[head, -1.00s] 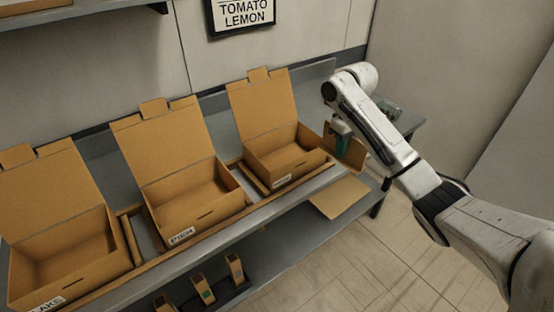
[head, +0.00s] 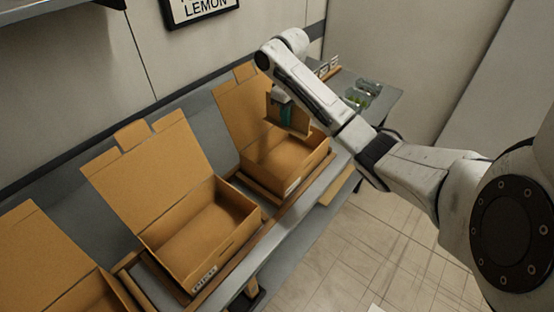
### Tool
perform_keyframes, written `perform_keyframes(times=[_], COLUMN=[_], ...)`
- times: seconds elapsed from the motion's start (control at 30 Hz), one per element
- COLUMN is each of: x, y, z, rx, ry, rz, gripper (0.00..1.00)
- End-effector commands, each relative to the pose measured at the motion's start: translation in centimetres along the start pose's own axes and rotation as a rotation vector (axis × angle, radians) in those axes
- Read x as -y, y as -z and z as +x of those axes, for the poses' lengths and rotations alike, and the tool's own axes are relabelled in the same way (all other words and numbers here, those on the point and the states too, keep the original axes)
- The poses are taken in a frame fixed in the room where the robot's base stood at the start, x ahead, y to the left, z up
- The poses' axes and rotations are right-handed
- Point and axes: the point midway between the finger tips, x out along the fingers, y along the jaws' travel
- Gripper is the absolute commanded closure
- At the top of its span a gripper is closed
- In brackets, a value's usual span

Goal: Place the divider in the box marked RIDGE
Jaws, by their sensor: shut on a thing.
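My gripper (head: 285,112) is shut on a brown cardboard divider (head: 299,121), with teal on the fingers. The divider hangs roughly upright above the rightmost open cardboard box (head: 311,169), overlapping its back part in the head view. I cannot tell how far above the box floor it is. The box's white front label is too small to read, so I cannot tell whether it says RIDGE. The middle box (head: 231,244) is open and empty, its label also unreadable. The left box (head: 92,291) is partly cut off by the frame.
The boxes stand in a row on a grey conveyor (head: 325,188) with wooden strips. Raised lids stand behind them. Clear containers (head: 368,86) with green contents sit at the far end. A sign hangs on the wall above. Tiled floor is open at the right.

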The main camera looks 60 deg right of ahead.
Motion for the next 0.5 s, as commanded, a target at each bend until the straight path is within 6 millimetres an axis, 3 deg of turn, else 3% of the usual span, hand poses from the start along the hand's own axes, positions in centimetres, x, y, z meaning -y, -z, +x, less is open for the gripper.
perform_keyframes(times=[0.13,0.5], x=[0.2,0.0], y=[-0.1,-0.2], z=[3.8,10.3], rx=[0.004,0.007], ry=[0.005,0.002], rz=[0.000,0.002], gripper=[1.00,1.00])
